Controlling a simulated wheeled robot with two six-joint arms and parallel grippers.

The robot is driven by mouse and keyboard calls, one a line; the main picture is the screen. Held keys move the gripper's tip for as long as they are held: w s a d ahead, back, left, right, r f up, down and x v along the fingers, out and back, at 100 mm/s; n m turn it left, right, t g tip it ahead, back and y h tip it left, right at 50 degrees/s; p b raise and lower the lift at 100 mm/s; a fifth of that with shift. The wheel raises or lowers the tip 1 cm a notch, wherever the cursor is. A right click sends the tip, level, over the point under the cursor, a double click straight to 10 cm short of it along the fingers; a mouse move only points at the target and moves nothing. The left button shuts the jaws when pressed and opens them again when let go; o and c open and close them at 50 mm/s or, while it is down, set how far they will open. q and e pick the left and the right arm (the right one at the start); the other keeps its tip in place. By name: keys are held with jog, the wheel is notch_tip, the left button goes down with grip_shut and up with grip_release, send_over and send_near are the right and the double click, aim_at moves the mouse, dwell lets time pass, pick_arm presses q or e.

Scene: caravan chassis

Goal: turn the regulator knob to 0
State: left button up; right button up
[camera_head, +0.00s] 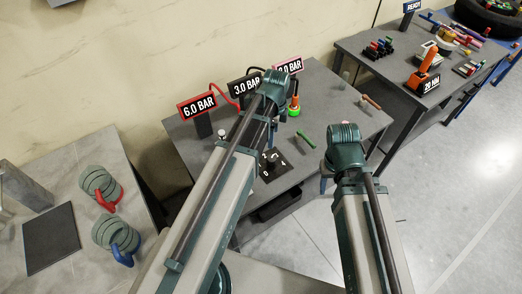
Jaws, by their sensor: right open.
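The regulator knob (272,157) is small and dark. It sits on a black dial plate (276,171) with white marks, of which 0 and 4 can be read, near the front of the middle table. My left arm crosses in front of the dial's left side. My left gripper is mostly hidden behind that arm, close to the dial, and its jaws cannot be made out. My right gripper (324,184) shows small below its teal wrist, to the right of the dial and apart from it. It is open. The knob's exact pointing is too small to tell.
The middle table (345,108) carries signs for 6.0 BAR (197,106), 3.0 BAR (244,87) and a partly hidden third. An orange and green tool (294,108) and a green handle (306,138) stand near. A left bench (70,180) holds coiled hoses.

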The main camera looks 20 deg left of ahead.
aim_at(271, 158)
pick_arm(q)
jog(key=shift+a, duration=0.1)
notch_tip(271, 158, down, 14)
jog(key=b, duration=1.4)
jog(key=shift+w+r, duration=0.1)
grip_shut()
